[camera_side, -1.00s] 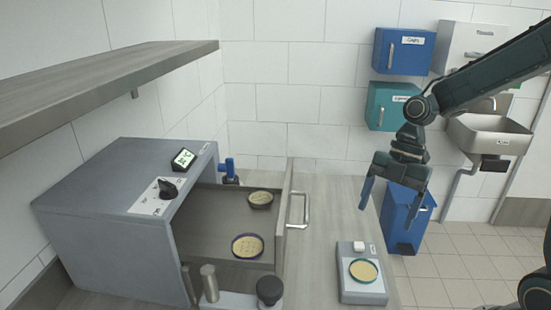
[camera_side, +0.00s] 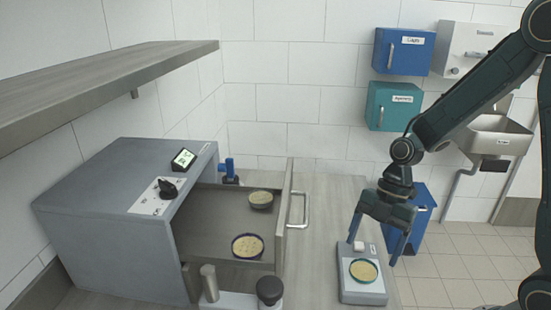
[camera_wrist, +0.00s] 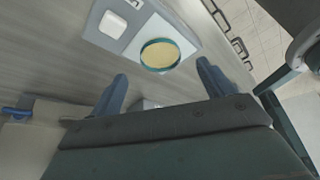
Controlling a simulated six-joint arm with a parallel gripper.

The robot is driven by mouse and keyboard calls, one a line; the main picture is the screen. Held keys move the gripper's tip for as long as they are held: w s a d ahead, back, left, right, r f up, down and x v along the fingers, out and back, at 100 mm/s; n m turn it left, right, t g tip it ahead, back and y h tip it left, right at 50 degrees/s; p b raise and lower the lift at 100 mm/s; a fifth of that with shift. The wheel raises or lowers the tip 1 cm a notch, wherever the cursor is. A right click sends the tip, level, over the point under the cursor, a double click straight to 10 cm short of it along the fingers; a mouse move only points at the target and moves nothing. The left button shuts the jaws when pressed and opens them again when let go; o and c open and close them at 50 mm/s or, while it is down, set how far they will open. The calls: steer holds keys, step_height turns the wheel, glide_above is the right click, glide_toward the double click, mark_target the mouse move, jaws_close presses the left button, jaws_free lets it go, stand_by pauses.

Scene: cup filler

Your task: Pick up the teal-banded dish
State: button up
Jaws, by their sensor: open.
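The teal-banded dish (camera_side: 364,271) is a round, shallow dish with pale yellow contents. It rests on a small grey device (camera_side: 362,292) on the bench. It also shows in the wrist view (camera_wrist: 160,55), ahead of my fingers. My gripper (camera_side: 372,254) points down with its two blue fingers spread, above and around the back of the device. The fingers are empty and do not touch the dish. In the wrist view my gripper (camera_wrist: 160,85) shows a finger on either side, with the dish beyond the gap.
An open drawer (camera_side: 205,225) of a grey cabinet holds a dark-banded dish (camera_side: 260,199) and a purple-banded dish (camera_side: 247,246). A dark knob (camera_side: 269,291) and a metal cylinder (camera_side: 209,284) stand in front. Bench between drawer and device is clear.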

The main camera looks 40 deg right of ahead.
mark_target(364, 268)
steer(key=shift+x, duration=2.35)
steer(key=c, duration=1.1)
steer(key=shift+o, duration=0.2)
steer(key=shift+r, duration=0.15)
step_height(364, 268, up, 20)
